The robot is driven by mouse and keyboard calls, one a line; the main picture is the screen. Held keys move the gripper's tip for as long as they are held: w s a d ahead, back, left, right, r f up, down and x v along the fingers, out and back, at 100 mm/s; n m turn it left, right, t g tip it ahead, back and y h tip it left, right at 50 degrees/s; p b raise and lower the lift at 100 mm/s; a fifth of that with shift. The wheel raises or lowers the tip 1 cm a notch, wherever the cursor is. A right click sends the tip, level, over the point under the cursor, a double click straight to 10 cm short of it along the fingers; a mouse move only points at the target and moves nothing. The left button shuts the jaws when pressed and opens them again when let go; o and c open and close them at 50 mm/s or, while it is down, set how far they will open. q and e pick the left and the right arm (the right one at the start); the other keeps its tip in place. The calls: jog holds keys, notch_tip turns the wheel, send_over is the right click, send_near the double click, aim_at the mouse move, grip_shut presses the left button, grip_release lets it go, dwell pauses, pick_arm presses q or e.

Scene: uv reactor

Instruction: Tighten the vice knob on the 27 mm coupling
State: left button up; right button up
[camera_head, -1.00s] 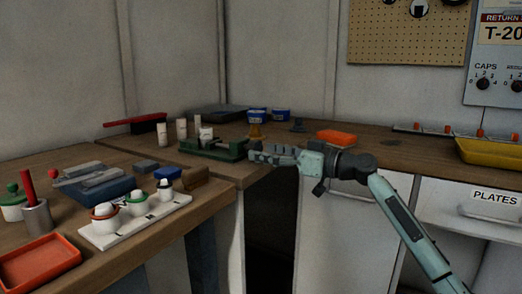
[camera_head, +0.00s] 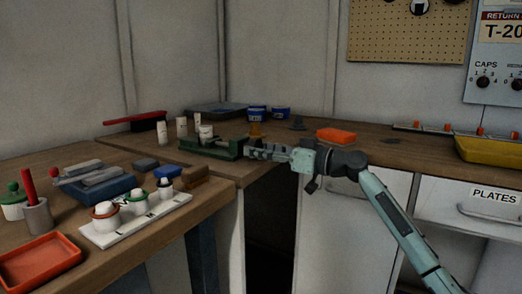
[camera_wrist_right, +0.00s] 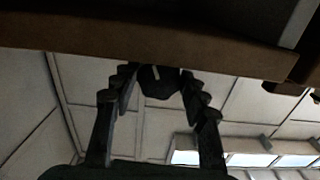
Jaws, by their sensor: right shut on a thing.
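The green vice (camera_head: 222,154) sits near the front edge of the back-left bench, with a white cylindrical coupling (camera_head: 206,132) standing in it. My right gripper (camera_head: 250,151) reaches in from the right, level with the vice's right end. In the right wrist view a dark round knob (camera_wrist_right: 158,80) with a pale mark lies between the two fingertips (camera_wrist_right: 157,76) of this gripper, which is shut on it. The knob is hidden behind the fingers in the head view. My left gripper is not in view.
A white rack with capped pots (camera_head: 140,219) and a blue block stack (camera_head: 97,187) stand at the front left. Small white bottles (camera_head: 163,134) are left of the vice. A dark gap separates bench and drawers.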

jog(key=shift+r+m, duration=0.1)
jog(key=shift+m, duration=1.2)
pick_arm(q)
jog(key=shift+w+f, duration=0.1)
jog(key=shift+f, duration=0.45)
pick_arm(e)
jog(key=o, duration=1.2)
jog(key=shift+c, duration=0.2)
jog(key=v, duration=1.2)
